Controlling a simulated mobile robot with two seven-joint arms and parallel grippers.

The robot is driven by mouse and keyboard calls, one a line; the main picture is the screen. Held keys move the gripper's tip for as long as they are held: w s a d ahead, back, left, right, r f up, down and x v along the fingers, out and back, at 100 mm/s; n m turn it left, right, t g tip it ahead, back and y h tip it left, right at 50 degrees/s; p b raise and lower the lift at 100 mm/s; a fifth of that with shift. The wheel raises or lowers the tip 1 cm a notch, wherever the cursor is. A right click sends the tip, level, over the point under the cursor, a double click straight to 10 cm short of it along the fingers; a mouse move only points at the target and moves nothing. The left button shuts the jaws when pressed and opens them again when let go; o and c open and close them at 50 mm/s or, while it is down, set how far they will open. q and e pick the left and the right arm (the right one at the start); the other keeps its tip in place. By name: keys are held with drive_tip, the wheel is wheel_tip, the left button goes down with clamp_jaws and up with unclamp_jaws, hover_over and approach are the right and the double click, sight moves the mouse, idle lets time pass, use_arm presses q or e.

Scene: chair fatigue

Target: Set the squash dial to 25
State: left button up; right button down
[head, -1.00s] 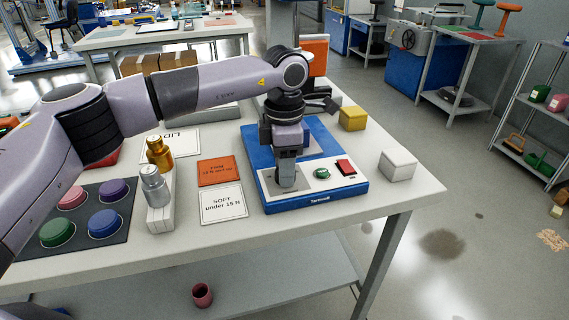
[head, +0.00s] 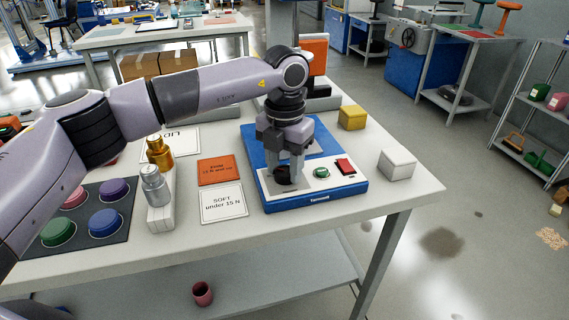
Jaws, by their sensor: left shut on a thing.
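The blue testing machine (head: 318,202) stands on the white table, with a pale control panel along its front. The dark round dial (head: 283,175) is at the left end of that panel; its markings cannot be read and it is partly hidden by my gripper. My left gripper (head: 288,174) points down over the dial and is shut on it. A green button (head: 321,173) and a red switch (head: 345,167) sit to the right on the panel. My right gripper is not in view.
A white block (head: 397,165) and a yellow block (head: 352,118) stand right of the machine. The table front is clear.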

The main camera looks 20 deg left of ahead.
use_arm(q)
drive_tip(key=shift+n, duration=0.5)
drive_tip(key=o, duration=1.1)
drive_tip(key=shift+r, duration=0.1)
drive_tip(key=shift+c, duration=0.2)
